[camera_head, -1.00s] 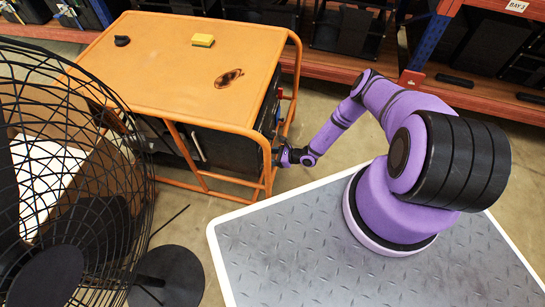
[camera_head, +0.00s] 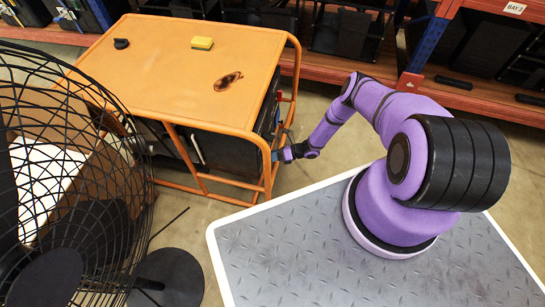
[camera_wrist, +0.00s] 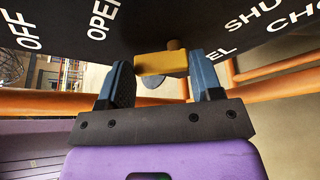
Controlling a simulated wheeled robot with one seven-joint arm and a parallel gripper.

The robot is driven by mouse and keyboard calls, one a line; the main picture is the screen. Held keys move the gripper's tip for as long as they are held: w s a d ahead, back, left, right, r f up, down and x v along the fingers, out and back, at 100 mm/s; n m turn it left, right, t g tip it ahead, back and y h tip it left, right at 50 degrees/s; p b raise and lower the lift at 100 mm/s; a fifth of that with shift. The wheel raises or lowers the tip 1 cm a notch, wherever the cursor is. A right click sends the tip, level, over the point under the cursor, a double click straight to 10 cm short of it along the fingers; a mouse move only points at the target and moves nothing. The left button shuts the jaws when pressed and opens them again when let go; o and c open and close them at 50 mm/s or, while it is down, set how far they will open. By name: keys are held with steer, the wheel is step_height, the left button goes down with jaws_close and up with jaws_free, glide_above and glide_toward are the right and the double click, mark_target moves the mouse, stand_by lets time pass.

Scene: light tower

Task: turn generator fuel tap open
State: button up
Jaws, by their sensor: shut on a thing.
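The generator (camera_head: 185,62) is an orange-framed unit with an orange top and a dark side panel, left of my arm in the head view. In the wrist view its black panel (camera_wrist: 150,25) carries white lettering, including OFF, OPEN and SHU. The fuel tap's yellow handle (camera_wrist: 161,63) lies crosswise below the panel on a brownish stem. My gripper (camera_wrist: 162,75) is shut on this handle, with one blue-grey finger at each end of it. In the head view my gripper (camera_head: 284,154) is at the generator's right frame; the tap is hidden there.
Orange frame bars (camera_wrist: 270,87) run close around my gripper. A black fan (camera_head: 70,190) stands at the left, beside the generator. A yellow sponge (camera_head: 202,43) and a small black item (camera_head: 121,43) lie on the generator top. Shelving stands behind; some floor is clear between.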

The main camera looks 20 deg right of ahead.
steer(key=shift+w+d+m, duration=0.15)
steer(key=shift+m, duration=0.35)
steer(key=shift+y, duration=0.3)
steer(key=o, duration=0.9)
steer(key=v, duration=1.1)
steer(key=shift+w, duration=0.15)
